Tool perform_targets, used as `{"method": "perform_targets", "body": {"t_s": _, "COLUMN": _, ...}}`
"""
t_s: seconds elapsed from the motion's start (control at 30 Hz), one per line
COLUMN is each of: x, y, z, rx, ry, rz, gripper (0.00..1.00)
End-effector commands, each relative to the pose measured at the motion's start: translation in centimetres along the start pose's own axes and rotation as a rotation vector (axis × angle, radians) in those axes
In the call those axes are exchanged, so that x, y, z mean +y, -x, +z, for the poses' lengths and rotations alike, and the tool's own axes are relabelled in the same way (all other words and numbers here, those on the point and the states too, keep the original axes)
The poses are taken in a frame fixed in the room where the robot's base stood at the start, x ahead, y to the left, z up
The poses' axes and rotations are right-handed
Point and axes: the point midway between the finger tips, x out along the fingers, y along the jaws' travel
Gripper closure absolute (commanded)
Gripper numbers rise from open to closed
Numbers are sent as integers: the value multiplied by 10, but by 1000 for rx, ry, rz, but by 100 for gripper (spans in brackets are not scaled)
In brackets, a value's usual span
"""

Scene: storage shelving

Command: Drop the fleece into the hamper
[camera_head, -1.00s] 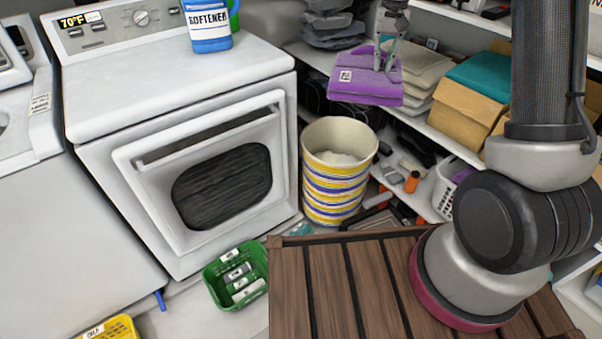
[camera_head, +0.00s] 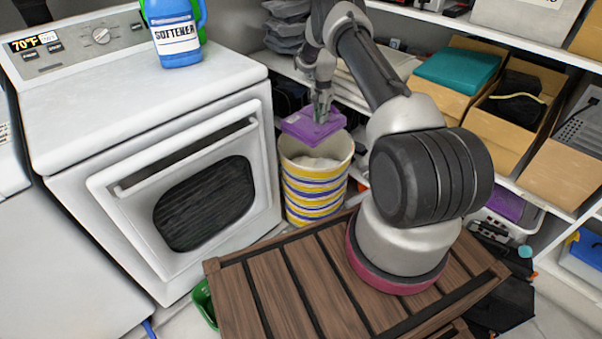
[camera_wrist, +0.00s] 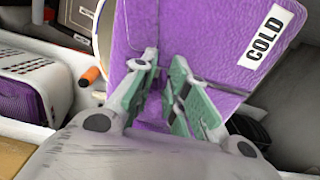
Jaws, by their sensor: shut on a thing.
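The fleece is a folded purple cloth (camera_head: 312,128) with a white "COLD" label that reads in the wrist view (camera_wrist: 215,40). My gripper (camera_head: 321,112) is shut on the fleece and holds it by its edge. In the head view the fleece hangs above the open mouth of the hamper, apart from its floor. The hamper is a round bin (camera_head: 314,197) with yellow, white and blue stripes, and something pale lies inside. The fleece and gripper hide part of its far rim. In the wrist view the gripper fingers (camera_wrist: 166,100) pinch the purple cloth.
A white dryer (camera_head: 180,170) stands left of the hamper, with a blue softener jug (camera_head: 178,38) on top. Shelves with cardboard boxes (camera_head: 500,115) and a teal folded cloth (camera_head: 458,70) stand to the right. A dark wooden deck (camera_head: 300,285) is in front.

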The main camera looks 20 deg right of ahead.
Motion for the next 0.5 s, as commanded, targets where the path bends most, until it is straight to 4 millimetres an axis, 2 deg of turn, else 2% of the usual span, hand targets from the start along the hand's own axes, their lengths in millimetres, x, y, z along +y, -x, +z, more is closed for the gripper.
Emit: {"method": "perform_targets", "body": {"t_s": 0.5, "x": 1, "y": -55, "z": -2, "rx": 0, "ry": -9, "rz": -1, "gripper": 100}}
